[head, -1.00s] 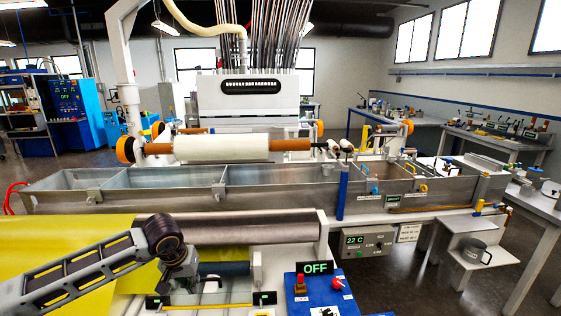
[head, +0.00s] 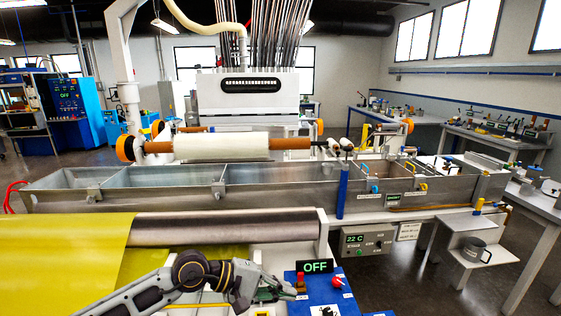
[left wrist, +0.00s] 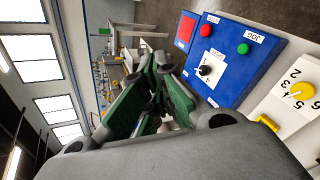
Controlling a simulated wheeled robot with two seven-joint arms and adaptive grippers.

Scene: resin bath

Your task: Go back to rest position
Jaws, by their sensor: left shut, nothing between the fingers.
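My left gripper (head: 290,292) is at the bottom of the head view, at the end of my grey arm coming in from the lower left. It is shut and empty, pointing right towards the left edge of the blue control box (head: 322,300). In the left wrist view the dark green fingers (left wrist: 160,65) stand close together beside the blue box, which fills the upper right. Whether they touch it I cannot tell. My right gripper is not in view.
A yellow sheet (head: 60,245) and a metal roller (head: 225,228) lie behind my arm. The long metal bath (head: 270,201) runs across the middle, with a white roll (head: 220,148) above it. A dial panel (left wrist: 298,95) is right of the blue box.

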